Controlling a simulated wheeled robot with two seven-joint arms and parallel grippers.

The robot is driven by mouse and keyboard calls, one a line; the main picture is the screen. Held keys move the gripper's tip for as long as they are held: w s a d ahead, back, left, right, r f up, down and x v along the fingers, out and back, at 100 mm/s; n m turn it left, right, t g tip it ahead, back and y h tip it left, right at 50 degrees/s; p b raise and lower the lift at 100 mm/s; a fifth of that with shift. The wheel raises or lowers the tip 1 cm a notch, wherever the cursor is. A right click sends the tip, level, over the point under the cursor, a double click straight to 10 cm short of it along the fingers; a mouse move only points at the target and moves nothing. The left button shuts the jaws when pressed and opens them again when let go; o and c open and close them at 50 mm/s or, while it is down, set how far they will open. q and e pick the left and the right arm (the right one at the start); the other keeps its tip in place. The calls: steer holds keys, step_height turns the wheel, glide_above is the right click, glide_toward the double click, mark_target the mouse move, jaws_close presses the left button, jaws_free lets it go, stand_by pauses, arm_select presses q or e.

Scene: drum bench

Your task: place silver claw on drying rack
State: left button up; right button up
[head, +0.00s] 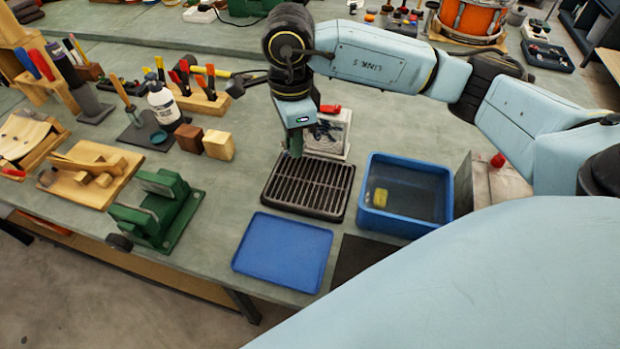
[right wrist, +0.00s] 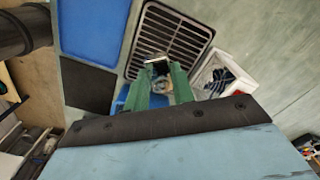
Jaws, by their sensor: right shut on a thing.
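The drying rack is a black slatted grate (head: 318,190) on the bench, in the middle of the head view; it also shows in the right wrist view (right wrist: 190,35). My right gripper (head: 295,152) reaches down from above at the rack's back left edge. In the right wrist view its green fingers (right wrist: 160,75) are shut on a small silver piece (right wrist: 160,67), which looks like the silver claw. In that view the claw overlaps the rack's near end; I cannot tell whether it touches the bars. My left gripper is in neither view.
A blue basin (head: 367,222) with a yellow sponge (head: 380,198) stands right of the rack. A blue tray (head: 282,252) lies in front. A white bin (head: 340,151) with dark pieces sits behind. Wooden blocks (head: 218,145) and a green stand (head: 172,226) are to the left.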

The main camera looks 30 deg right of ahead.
mark_target(310, 180)
steer(key=m, duration=0.5)
steer(key=shift+d+f, duration=0.15)
steer(key=shift+d, duration=0.2)
steer(key=m, duration=0.4)
steer(key=shift+s+d+m, duration=0.1)
steer(key=shift+d+m, duration=0.2)
steer(key=shift+d, duration=0.1)
steer(key=m, duration=0.4)
steer(key=shift+d+f+m, duration=0.15)
steer(key=shift+d+m, duration=0.2)
steer(key=shift+m, duration=0.05)
steer(key=f+m, duration=0.2)
steer(key=f, duration=0.1)
steer(key=f+m, duration=0.2)
steer(key=f, duration=0.2)
steer(key=d+f+m, duration=0.1)
steer(key=f+m, duration=0.1)
steer(key=f, duration=0.1)
steer(key=shift+s+f+b, duration=0.15)
steer(key=shift+b, duration=0.15)
